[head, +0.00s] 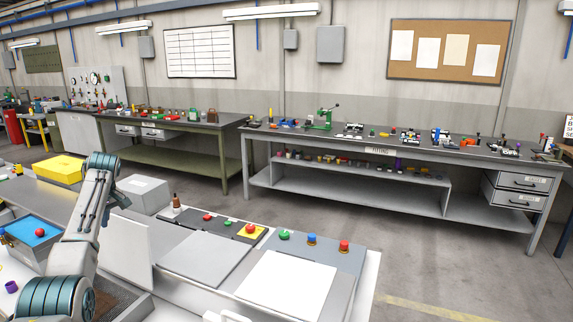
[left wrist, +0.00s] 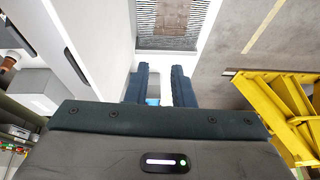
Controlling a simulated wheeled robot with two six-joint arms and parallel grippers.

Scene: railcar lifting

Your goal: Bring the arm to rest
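My left arm (head: 97,190) rises from the lower left of the head view, bent at a high elbow. Its gripper is not visible there. In the left wrist view my left gripper (left wrist: 158,82) shows two dark blue fingers with a clear gap between them. I see nothing held between the fingertips. A pale surface and a small light-blue patch show through the gap. My right arm and right gripper are in neither view.
A grey console (head: 300,255) with red, green and blue buttons stands in front. A yellow box (head: 59,169) and blue-topped box (head: 33,231) are at left. A fitting bench (head: 390,153) stands behind. A yellow frame (left wrist: 285,110) is right of the left gripper. Floor at right is clear.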

